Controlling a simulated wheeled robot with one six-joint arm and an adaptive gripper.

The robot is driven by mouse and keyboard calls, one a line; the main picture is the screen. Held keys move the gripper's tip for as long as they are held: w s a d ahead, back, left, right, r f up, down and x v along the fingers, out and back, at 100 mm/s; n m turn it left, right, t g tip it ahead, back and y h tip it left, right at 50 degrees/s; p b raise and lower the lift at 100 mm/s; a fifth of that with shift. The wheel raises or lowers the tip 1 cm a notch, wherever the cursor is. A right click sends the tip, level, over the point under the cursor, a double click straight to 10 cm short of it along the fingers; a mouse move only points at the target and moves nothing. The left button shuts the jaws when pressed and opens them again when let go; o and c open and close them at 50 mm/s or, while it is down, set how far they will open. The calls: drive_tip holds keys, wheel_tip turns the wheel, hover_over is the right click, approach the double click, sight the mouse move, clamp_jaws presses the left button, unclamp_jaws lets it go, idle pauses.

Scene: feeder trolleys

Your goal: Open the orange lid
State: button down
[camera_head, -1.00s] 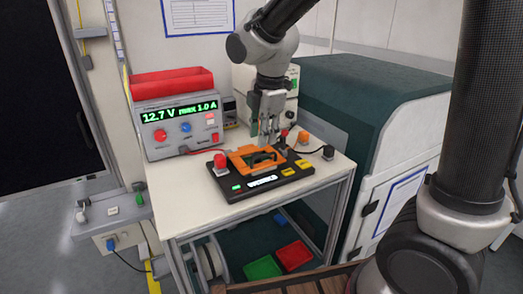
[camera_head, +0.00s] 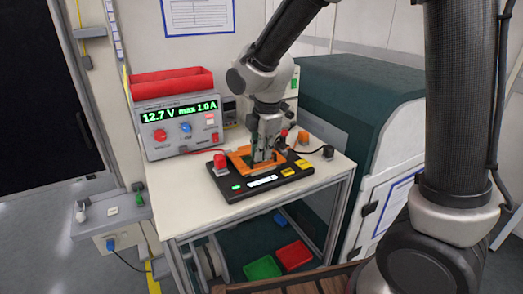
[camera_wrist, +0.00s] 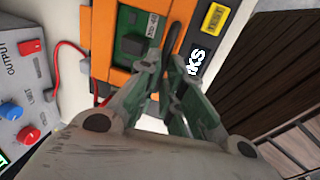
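The orange lid (camera_head: 237,160) lies on the black fixture (camera_head: 232,190) on the white table, and looks closed and flat. In the wrist view the orange lid (camera_wrist: 101,45) frames a green board (camera_wrist: 130,22). A dark bar-shaped handle (camera_wrist: 175,32) shows beside the board. My gripper (camera_head: 264,158) points down over the right part of the lid and hides part of it. In the wrist view my gripper (camera_wrist: 167,62) has its fingertips close together at the near end of the handle. I cannot tell whether they press on it.
A power supply (camera_head: 178,128) reading 12.7 V, with a red bin (camera_head: 171,84) on top, stands behind left. A dark green cabinet (camera_head: 365,90) stands at right.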

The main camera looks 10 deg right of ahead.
drive_tip(key=shift+r, duration=0.1)
drive_tip(key=shift+w+a+r+g, duration=0.25)
drive_tip(key=shift+w+r+g, duration=0.4)
drive_tip(key=shift+r, duration=0.2)
drive_tip(key=w+r+g+h, duration=0.1)
drive_tip(key=g, duration=0.1)
drive_tip(key=w+a+r+g, duration=0.1)
drive_tip(key=w+r+g, duration=0.1)
drive_tip(key=shift+w+r+h, duration=0.25)
drive_tip(key=shift+r+h, duration=0.05)
drive_tip(key=shift+h, duration=0.1)
drive_tip(key=c, duration=2.1)
unclamp_jaws()
drive_tip(key=shift+w+a+g, duration=0.1)
drive_tip(key=shift+w+g, duration=0.05)
drive_tip(key=shift+g, duration=0.2)
drive_tip(key=o, duration=0.3)
drive_tip(key=shift+r, duration=0.2)
drive_tip(key=shift+o, duration=1.3)
